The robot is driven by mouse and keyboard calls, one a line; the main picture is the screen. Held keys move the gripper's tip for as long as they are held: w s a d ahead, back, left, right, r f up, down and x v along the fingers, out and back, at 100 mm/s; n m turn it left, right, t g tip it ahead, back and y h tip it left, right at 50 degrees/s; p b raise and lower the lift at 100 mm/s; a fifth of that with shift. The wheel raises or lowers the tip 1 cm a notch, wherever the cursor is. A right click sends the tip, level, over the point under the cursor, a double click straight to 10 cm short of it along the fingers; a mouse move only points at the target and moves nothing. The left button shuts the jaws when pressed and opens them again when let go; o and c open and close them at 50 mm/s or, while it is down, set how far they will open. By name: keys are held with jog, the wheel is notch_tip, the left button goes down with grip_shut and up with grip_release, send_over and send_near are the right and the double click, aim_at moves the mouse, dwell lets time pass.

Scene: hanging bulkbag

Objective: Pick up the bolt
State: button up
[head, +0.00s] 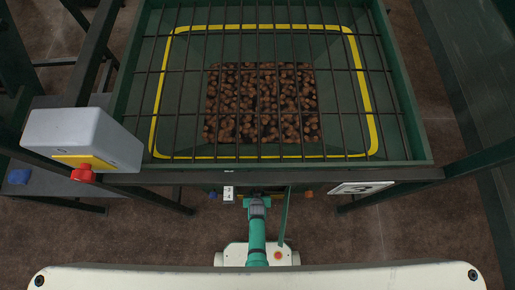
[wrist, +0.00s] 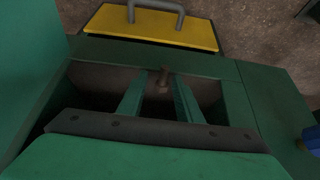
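A small brownish piece that looks like the bolt (wrist: 163,79) shows in the wrist view, inside a dark recess with a green rim (wrist: 230,105). My gripper (wrist: 160,82) is open, with its two green fingers spread and reaching into the recess. The bolt lies between the fingertips, with a gap visible between the fingers below it. I cannot tell whether either finger touches it. In the head view the bolt is not visible, and my gripper is hidden under the front edge of the hopper.
A yellow panel with a grey handle (wrist: 156,9) lies beyond the recess; a blue part (wrist: 312,138) is at right. In the head view, a green hopper (head: 400,110) with bars over brown lumps stands ahead. A grey box (head: 85,132) with a red button is at left.

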jog(key=v, duration=1)
jog(key=shift+r, duration=0.25)
jog(key=shift+g, duration=0.7)
jog(key=shift+w+a+x, duration=0.1)
jog(key=shift+w+x, duration=0.05)
jog(key=shift+x, duration=1.65)
jog(key=shift+w+a+x, duration=0.1)
jog(key=shift+w+x, duration=0.05)
jog(key=shift+x, duration=1.65)
jog(key=shift+w+a+x, duration=0.1)
jog(key=shift+w+x, duration=0.05)
jog(key=shift+x, duration=1.65)
jog(key=shift+r, duration=0.2)
grip_shut()
